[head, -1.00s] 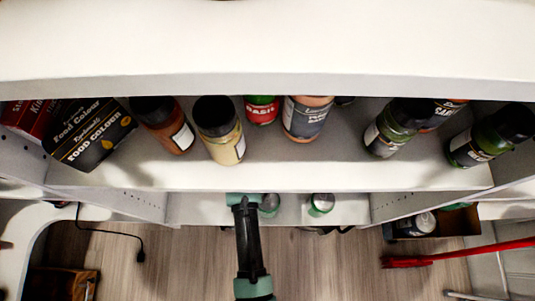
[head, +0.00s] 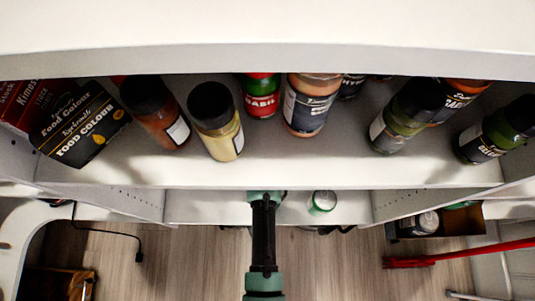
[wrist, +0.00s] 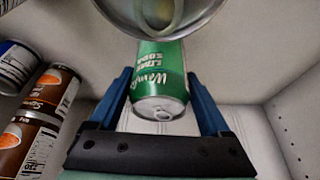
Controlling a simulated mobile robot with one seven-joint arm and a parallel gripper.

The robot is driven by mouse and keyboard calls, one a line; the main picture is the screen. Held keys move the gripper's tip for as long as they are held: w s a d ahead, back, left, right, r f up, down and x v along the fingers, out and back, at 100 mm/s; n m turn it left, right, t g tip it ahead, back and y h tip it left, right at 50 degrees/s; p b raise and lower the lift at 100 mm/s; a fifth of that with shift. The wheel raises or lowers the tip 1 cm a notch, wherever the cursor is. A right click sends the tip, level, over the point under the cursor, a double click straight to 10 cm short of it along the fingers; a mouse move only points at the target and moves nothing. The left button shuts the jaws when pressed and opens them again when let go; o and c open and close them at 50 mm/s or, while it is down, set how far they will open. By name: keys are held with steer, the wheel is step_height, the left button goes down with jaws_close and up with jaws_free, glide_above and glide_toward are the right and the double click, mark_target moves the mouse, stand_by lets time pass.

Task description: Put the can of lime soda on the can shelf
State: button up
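A green can of lime soda (wrist: 160,72), with a silver lid, lies between the two blue fingers of my gripper (wrist: 161,85) in the wrist view. The fingers are close to its sides on the left and right. I cannot tell whether they press on it. In the head view my gripper (head: 265,197) is at the edge of the lower shelf (head: 215,208), and no can shows in it there. A green can with a pale top (head: 322,201) stands on that shelf to the right of my gripper; its label cannot be read.
Several bottles stand on the shelf above, such as a yellow one (head: 218,135), beside a black food colour box (head: 85,125). In the wrist view, brown cans (wrist: 50,90) are at the left and a round silver metal thing (wrist: 200,12) is at the top.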

steer(key=shift+o, duration=1.4)
steer(key=p+v, duration=0.3)
steer(key=v, duration=0.4)
steer(key=shift+r, duration=0.4)
steer(key=shift+s, duration=0.1)
